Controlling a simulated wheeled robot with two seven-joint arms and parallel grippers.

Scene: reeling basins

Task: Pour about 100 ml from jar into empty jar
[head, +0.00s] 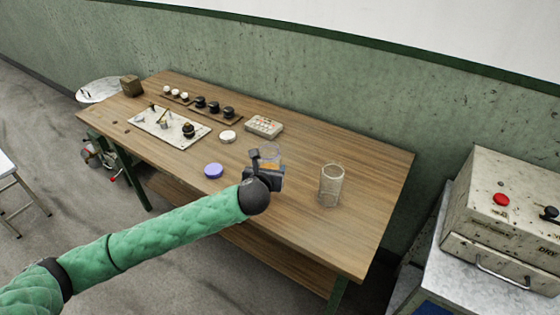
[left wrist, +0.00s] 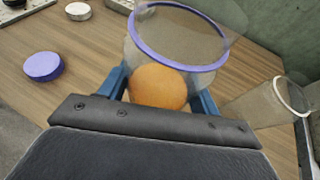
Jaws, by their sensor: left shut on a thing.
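My left gripper (head: 265,172) is shut on a clear jar (head: 269,153) with orange contents. In the left wrist view the jar (left wrist: 180,38) has a purple rim, is open at the top and sits between two blue fingers. It looks roughly upright; whether its base touches the table is hidden by the gripper. An empty clear jar (head: 331,186) stands upright on the table to the right, apart from the held jar. It also shows at the right of the left wrist view (left wrist: 262,104). My right gripper is not in view.
A purple lid (head: 213,171) and a white lid (head: 227,137) lie on the wooden table (head: 370,215). A small panel with buttons (head: 264,126), a pale tray with small parts (head: 150,128) and black knobs (head: 214,107) are farther back. The table's right end is clear.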

